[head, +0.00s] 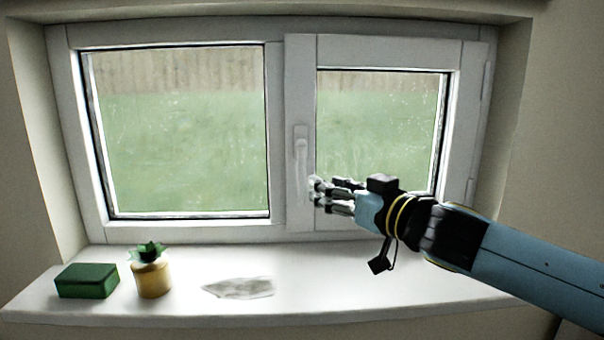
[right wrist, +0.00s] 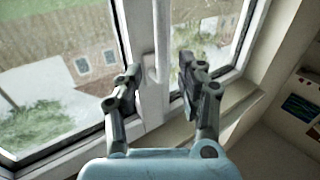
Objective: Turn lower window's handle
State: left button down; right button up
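The window (head: 275,130) has a fixed-looking left pane and a right sash (head: 380,50) in a white frame. The white handle (head: 300,160) is on the sash's left upright and points down. My right gripper (head: 316,192) is just right of the handle's lower end in the head view. In the right wrist view the handle (right wrist: 160,40) shows at the top, between and beyond the open fingers of my right gripper (right wrist: 155,85). The fingers are apart with nothing between their tips that I can see held. My left gripper is not in view.
The white sill (head: 330,290) below holds a green block (head: 87,281), a small plant in a yellowish pot (head: 152,278) and a crumpled grey-white cloth (head: 238,288). The right part of the sill is clear. Wall reveals (head: 512,120) flank the window.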

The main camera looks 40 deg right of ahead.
aim_at(305, 177)
jog(key=w, duration=0.8)
jog(key=shift+w+a, duration=0.2)
jog(key=shift+w, duration=0.1)
grip_shut()
jog(key=shift+w+f, duration=0.1)
jog(key=shift+w, duration=0.05)
